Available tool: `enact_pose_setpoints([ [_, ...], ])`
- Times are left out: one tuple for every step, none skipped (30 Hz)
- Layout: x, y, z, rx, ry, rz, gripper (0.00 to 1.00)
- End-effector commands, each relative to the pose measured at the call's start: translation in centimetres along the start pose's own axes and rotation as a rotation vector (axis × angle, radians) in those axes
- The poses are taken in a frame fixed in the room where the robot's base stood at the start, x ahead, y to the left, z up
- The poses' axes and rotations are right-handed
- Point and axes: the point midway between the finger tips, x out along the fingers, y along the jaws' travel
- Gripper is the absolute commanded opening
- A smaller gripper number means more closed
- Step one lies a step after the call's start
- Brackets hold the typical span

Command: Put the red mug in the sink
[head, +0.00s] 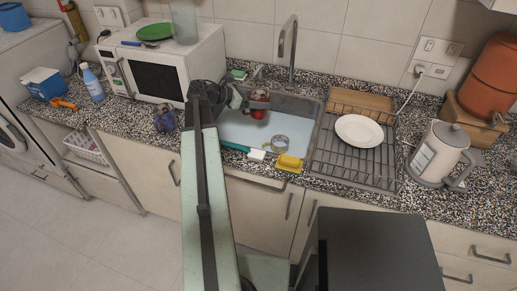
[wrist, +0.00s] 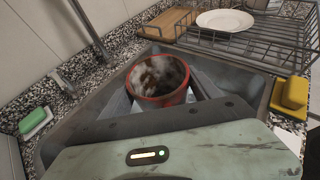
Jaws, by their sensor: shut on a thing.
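The red mug (head: 258,113) is over the back part of the sink (head: 300,133) in the head view. My gripper (head: 259,98) is shut on it. In the wrist view the mug (wrist: 160,97) is upright between my fingers, its mouth toward the camera and its inside stained brown and white. The sink's grey walls (wrist: 247,80) surround it in that view. I cannot tell whether the mug's base touches the sink floor. My arm hides part of the sink's left side.
A glass-like ring-shaped item (head: 274,144) is in the sink. A yellow sponge (head: 289,163) and a teal brush (head: 237,147) lie at its front edge. The tap (head: 290,50) rises behind. A dish rack (head: 340,160) with a white plate (head: 359,131) is to the right.

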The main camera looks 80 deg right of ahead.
Motion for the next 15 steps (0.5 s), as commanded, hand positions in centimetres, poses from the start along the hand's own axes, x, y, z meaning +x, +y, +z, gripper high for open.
enact_pose_setpoints([
  [0.8,0.6,-1.7,0.018,-0.003,-0.046,0.16],
  [0.8,0.5,-2.0,0.029,-0.004,-0.071,0.16],
  [0.7,0.3,-2.1,0.039,-0.005,-0.095,0.16],
  [0.6,0.1,-2.1,0.045,-0.006,-0.106,0.15],
  [0.5,0.0,-2.0,0.048,-0.007,-0.112,0.15],
  [0.4,-0.1,-2.0,0.050,-0.007,-0.116,0.15],
  [0.4,-0.2,-2.0,0.050,-0.007,-0.116,0.15],
  [0.4,-0.2,-2.1,0.049,-0.007,-0.115,0.15],
  [0.6,-0.2,-2.5,0.049,-0.007,-0.114,0.15],
  [0.8,-0.2,-2.9,0.049,-0.007,-0.113,0.15],
  [1.0,-0.1,-3.4,0.049,-0.007,-0.113,0.15],
  [1.3,-0.1,-4.2,0.048,-0.007,-0.112,0.15],
  [1.6,-0.1,-4.9,0.048,-0.007,-0.112,0.15],
  [1.8,-0.1,-5.5,0.048,-0.007,-0.112,0.15],
  [2.2,0.0,-6.4,0.048,-0.007,-0.112,0.15],
])
